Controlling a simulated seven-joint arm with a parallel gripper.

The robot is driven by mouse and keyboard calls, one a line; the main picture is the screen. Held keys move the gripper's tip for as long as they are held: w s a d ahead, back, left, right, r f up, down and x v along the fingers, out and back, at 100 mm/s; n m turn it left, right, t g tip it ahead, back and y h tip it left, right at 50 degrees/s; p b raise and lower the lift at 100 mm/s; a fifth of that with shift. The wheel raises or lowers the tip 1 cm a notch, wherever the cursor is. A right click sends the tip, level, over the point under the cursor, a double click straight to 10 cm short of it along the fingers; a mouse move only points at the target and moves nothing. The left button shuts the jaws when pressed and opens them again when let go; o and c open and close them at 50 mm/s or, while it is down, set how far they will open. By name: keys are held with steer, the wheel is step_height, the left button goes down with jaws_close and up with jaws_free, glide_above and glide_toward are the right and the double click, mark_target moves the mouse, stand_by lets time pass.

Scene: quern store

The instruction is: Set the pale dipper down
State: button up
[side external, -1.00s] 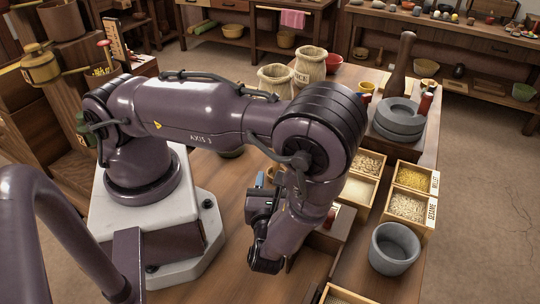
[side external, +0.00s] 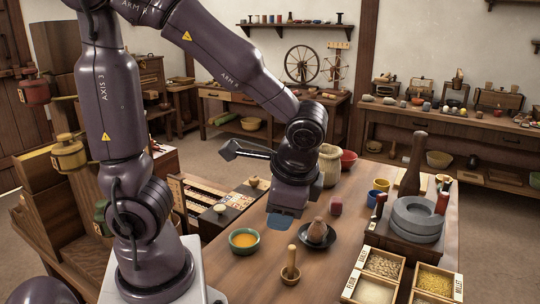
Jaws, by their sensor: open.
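A pale wooden piece with an upright handle and a round, cup-like foot (side external: 290,273) stands on the table at the front middle; it looks like the pale dipper, though I cannot be sure. My gripper (side external: 285,212) points down above the table, behind this piece and apart from it. It is open, and I see nothing held in it. Its fingertips are small and dark here. A flat blue patch (side external: 280,223) shows just below them; I cannot tell whether it lies on the table.
A green bowl of orange contents (side external: 244,241) stands left of the pale piece. A dark dish (side external: 318,240) holding a brown rounded thing is close behind it, to the right. Grain boxes (side external: 381,263) and grey stone discs (side external: 415,222) fill the right side. Bare tabletop (side external: 350,222) shows between.

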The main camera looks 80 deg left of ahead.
step_height(320, 180, up, 10)
steer(key=s+n+t+h, duration=0.2)
steer(key=n+t+h, duration=0.2)
steer(key=t, duration=0.2)
steer(key=shift+d+f+t, duration=0.15)
steer(key=shift+f+t, duration=0.05)
steer(key=shift+t, duration=0.1)
stand_by(0.5)
